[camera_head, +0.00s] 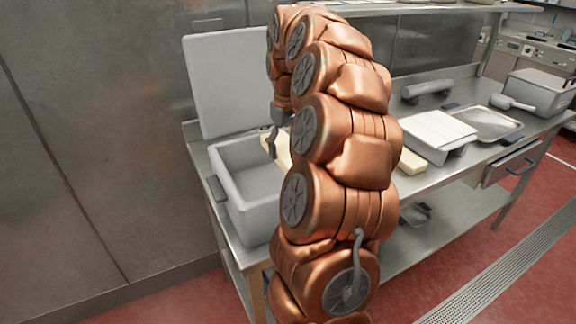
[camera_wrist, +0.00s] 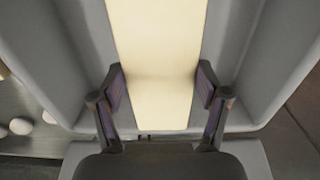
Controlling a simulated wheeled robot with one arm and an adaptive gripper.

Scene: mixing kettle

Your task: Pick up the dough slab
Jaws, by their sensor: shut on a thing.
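The dough slab (camera_wrist: 157,60) is a long, pale cream bar. In the wrist view it runs down the middle, between the two fingers of my gripper (camera_wrist: 160,88), which is shut on its sides. In the head view part of the slab (camera_head: 284,152) shows beside my gripper (camera_head: 272,142), at the right side of the open grey bin (camera_head: 262,212). My arm hides the rest of it there. The wrist view shows grey bin walls on both sides of the slab. I cannot tell whether the slab touches the bin.
Another pale block (camera_head: 411,161) lies on the steel table right of my arm. A white-lidded container (camera_head: 437,130), a shallow tray (camera_head: 486,122) and a grey box (camera_head: 540,92) stand further right. A grey lid (camera_head: 230,85) leans upright behind the bin. Small pale round things (camera_wrist: 21,126) lie at left.

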